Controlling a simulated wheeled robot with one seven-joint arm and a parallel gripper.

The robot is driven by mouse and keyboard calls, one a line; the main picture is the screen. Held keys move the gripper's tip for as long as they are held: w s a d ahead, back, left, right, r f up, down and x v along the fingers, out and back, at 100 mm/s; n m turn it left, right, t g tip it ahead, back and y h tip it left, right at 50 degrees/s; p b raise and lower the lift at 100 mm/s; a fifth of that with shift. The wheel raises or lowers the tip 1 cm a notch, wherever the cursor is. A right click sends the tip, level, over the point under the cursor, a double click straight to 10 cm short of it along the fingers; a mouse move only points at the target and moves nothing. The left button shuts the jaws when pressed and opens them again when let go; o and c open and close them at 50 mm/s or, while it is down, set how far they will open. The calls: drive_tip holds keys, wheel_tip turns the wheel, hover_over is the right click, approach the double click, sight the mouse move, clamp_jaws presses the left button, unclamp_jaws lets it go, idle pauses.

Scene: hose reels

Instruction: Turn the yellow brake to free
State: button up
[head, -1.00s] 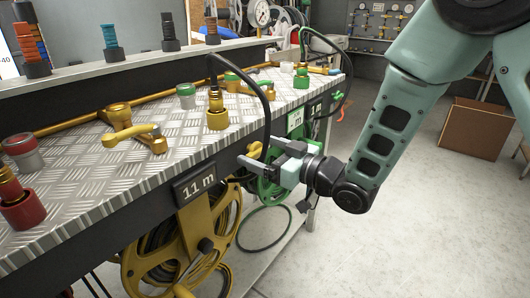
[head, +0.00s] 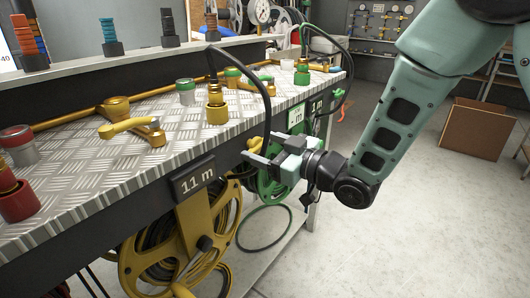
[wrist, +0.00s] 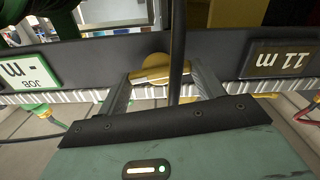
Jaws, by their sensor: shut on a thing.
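The yellow brake (head: 254,143) is a knob on the dark front edge of the bench, above the yellow hose reel (head: 180,255). My gripper (head: 262,156) reaches it from the right in the head view, its grey fingers at the brake. In the wrist view the brake (wrist: 152,70) shows as a rounded yellow piece between the two fingers of my gripper (wrist: 158,88), and the fingers are shut on it. A dark hose crosses in front of it there. The fingers and hose partly hide the brake, and its exact angle is hard to tell.
The black hose (head: 266,95) hangs from the brass fitting on the bench (head: 85,165) close to my gripper. An 11 m sign (head: 192,180) is left of the brake. A green reel (head: 275,185) hangs behind.

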drive_tip(key=n+b, duration=0.4)
drive_tip(key=shift+f+n, duration=0.3)
drive_tip(key=shift+o, duration=0.2)
drive_tip(key=n+b, duration=0.4)
drive_tip(key=b, duration=0.1)
drive_tip(key=shift+s+f+n+b, duration=0.1)
drive_tip(key=shift+n+b, duration=0.2)
drive_tip(key=n+b, duration=0.3)
drive_tip(key=b, duration=0.1)
drive_tip(key=n+b, duration=0.3)
drive_tip(key=b, duration=0.1)
drive_tip(key=shift+a+n, duration=0.1)
drive_tip(key=shift+n, duration=0.3)
drive_tip(key=shift+c, duration=0.2)
drive_tip(key=o, duration=1)
drive_tip(key=shift+s+r, duration=0.1)
drive_tip(key=shift+r, duration=0.1)
